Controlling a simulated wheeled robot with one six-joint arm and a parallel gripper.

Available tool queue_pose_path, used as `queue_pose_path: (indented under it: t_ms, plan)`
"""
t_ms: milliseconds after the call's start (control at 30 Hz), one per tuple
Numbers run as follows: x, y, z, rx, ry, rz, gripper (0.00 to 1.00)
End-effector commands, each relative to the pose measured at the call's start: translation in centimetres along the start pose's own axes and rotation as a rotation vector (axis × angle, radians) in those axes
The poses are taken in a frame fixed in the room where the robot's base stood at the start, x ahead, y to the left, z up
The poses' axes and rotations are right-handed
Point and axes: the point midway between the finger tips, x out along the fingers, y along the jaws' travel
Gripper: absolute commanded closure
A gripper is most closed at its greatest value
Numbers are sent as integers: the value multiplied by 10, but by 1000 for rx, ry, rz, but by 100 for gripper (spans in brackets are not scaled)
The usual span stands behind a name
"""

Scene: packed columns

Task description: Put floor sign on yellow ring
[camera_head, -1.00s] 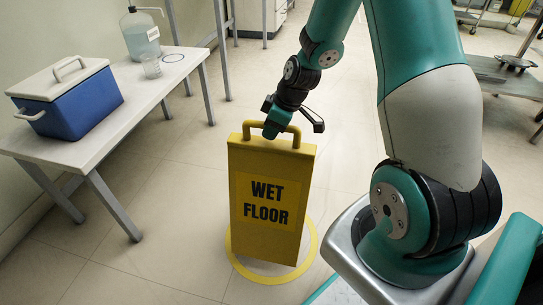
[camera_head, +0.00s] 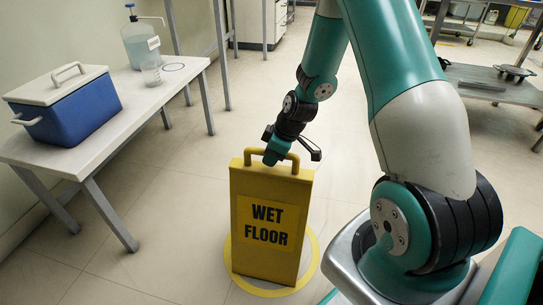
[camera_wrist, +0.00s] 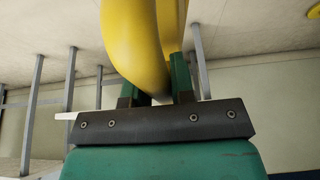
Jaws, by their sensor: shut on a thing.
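The yellow floor sign (camera_head: 263,225) reads "WET FLOOR" and stands upright in the head view. My gripper (camera_head: 276,158) is shut on the handle at its top. In the wrist view the two green fingers (camera_wrist: 157,88) are on either side of the yellow handle (camera_wrist: 140,45). The yellow ring (camera_head: 313,262) is a flat band on the floor. I cannot tell whether the sign's base touches the floor.
A white table (camera_head: 105,141) at left bears a blue cooler (camera_head: 68,112), a pump bottle (camera_head: 141,45), a clear beaker (camera_head: 151,70) and a dark circle. A grey cart (camera_head: 490,85) stands at the right. Floor around the ring is mostly clear.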

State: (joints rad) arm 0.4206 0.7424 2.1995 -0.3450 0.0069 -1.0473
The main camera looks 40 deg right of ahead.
Motion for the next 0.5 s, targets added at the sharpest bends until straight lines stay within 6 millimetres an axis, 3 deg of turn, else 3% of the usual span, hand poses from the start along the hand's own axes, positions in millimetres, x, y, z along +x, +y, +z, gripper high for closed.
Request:
queue_pose_path:
  t_ms: [67,100,167,500]
  plan:
    - [2,0,0,0,2,1,100]
    - [2,0,1,0,0,0,68]
    - [2,0,1,0,0,0,54]
    - [-2,0,-1,0,0,0,52]
